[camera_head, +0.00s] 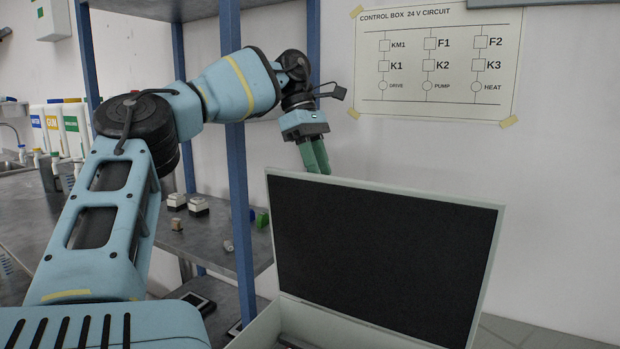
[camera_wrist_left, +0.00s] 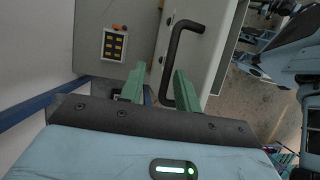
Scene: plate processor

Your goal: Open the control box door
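In the left wrist view a pale door (camera_wrist_left: 216,38) carries a black bar handle (camera_wrist_left: 178,48). A grey box face (camera_wrist_left: 88,32) with a small panel of yellow squares lies to its left. My left gripper (camera_wrist_left: 159,70) has its two green fingers apart. The handle's lower part shows in the gap between them, close to the right finger; I cannot tell whether they touch. Whether the door is shut or ajar is unclear. In the head view my left gripper (camera_head: 316,158) points down behind a raised lid, its fingertips hidden. My right gripper is not in view.
A pale case with a raised, dark-faced lid (camera_head: 385,250) fills the front right of the head view. A shelf rack with blue posts (camera_head: 238,170) stands beside my left arm. A circuit chart (camera_head: 437,60) hangs on the wall.

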